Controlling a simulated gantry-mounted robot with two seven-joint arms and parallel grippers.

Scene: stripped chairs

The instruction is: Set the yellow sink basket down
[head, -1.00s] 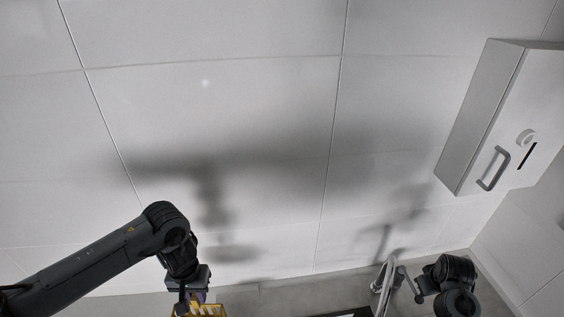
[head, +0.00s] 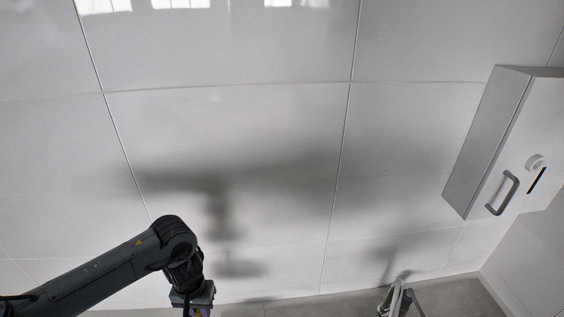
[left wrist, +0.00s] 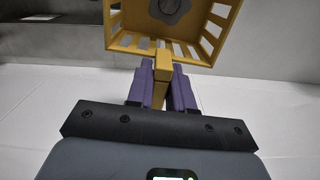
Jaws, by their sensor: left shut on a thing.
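The yellow sink basket (left wrist: 150,45) shows at the top of the left wrist view, with slatted sides and a dark round knob shape inside it. My left gripper (left wrist: 162,82) is shut on the basket's yellow handle tab, between its two purple fingers. In the head view my left gripper (head: 196,311) is at the bottom edge, and the basket is out of the frame below it. What lies under the basket is hidden. My right gripper cannot be made out.
A white wall cabinet (head: 505,140) with a grey handle hangs at the right. A grey faucet-like fixture (head: 397,299) stands at the bottom right. White wall panels (head: 220,140) fill most of the head view.

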